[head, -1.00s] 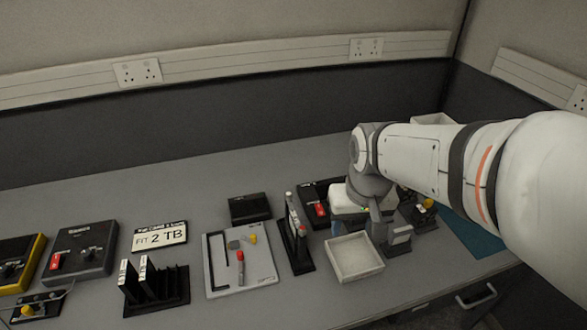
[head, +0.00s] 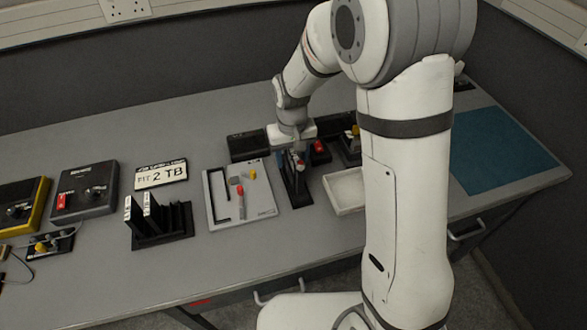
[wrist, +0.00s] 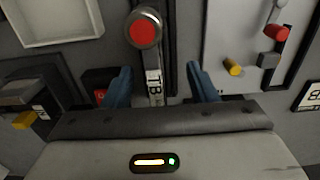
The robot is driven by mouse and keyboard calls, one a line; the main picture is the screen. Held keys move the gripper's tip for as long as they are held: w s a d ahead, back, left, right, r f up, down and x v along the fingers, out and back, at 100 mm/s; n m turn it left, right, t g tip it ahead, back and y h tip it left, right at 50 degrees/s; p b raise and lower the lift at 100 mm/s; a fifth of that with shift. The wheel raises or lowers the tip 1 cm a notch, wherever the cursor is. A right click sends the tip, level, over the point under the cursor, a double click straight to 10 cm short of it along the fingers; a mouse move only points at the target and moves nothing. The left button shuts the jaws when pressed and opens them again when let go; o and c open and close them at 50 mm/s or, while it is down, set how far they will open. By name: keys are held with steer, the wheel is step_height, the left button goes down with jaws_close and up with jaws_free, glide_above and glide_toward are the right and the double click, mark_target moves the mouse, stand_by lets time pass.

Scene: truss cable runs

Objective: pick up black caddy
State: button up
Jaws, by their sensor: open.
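My gripper (wrist: 160,86) is open, its two blue fingers either side of a narrow upright piece with a white "TB" label (wrist: 154,84). I see no clear contact. A red round button (wrist: 144,28) is at the piece's far end. It stands in a black holder (head: 297,190), and the gripper is directly above it in the head view, partly hiding its top. I cannot tell whether this piece is the black caddy. Two slim black caddies with white labels (head: 152,212) also stand in a black slotted rack (head: 176,222) at the left.
A grey panel (head: 215,208) with small coloured parts lies left of the holder. A white tray (head: 345,190) is close on its right. A black box (head: 248,146) is behind. The teal mat (head: 500,150) is clear.

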steer(key=shift+w+d+f, duration=0.1)
steer(key=shift+d+f, duration=0.05)
steer(key=shift+f, duration=1.8)
steer(key=shift+c, duration=0.4)
steer(key=c, duration=1)
steer(key=shift+o, duration=0.2)
steer(key=shift+r, duration=0.1)
